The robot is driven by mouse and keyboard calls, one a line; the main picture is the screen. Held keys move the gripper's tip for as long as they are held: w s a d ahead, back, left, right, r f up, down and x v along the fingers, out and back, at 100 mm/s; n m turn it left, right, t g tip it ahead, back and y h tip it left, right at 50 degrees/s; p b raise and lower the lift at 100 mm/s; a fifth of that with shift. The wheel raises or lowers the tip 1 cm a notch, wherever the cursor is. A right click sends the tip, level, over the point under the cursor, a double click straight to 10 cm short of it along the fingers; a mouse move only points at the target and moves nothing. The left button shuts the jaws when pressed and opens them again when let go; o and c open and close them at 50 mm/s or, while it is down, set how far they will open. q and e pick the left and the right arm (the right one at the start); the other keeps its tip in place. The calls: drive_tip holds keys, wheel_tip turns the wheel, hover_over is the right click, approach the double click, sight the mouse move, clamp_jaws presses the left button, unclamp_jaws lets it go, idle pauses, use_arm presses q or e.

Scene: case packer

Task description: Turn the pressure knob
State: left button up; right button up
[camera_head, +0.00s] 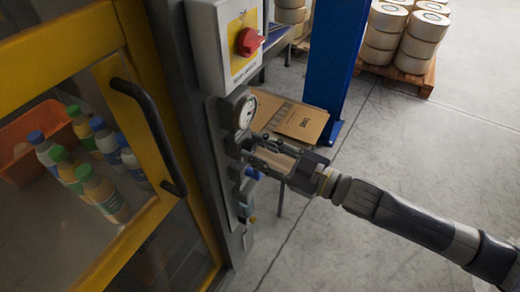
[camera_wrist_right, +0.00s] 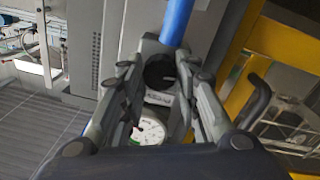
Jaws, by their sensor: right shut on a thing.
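The pressure gauge (camera_head: 246,112) has a round white dial and sits on the grey machine post, below a box with a red switch. It also shows in the right wrist view (camera_wrist_right: 149,131). The dark round pressure knob (camera_wrist_right: 160,73) is just beside the gauge, between the fingertips in the wrist view. My right gripper (camera_head: 252,147) reaches in from the right, its fingers closed around the knob from both sides. In the head view the fingers mostly hide the knob. My left gripper is not in view.
A red rotary switch (camera_head: 250,41) sticks out above the gauge. A black door handle (camera_head: 150,135) and yellow door frame stand to the left, with bottles behind the glass. A blue hose (camera_wrist_right: 177,22) runs by the knob. A cardboard box (camera_head: 290,116) lies behind the gripper.

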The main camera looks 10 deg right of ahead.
drive_tip(key=o, duration=1.1)
drive_tip(key=shift+d, duration=0.1)
drive_tip(key=shift+v, duration=5.9)
drive_tip(key=shift+s, duration=0.1)
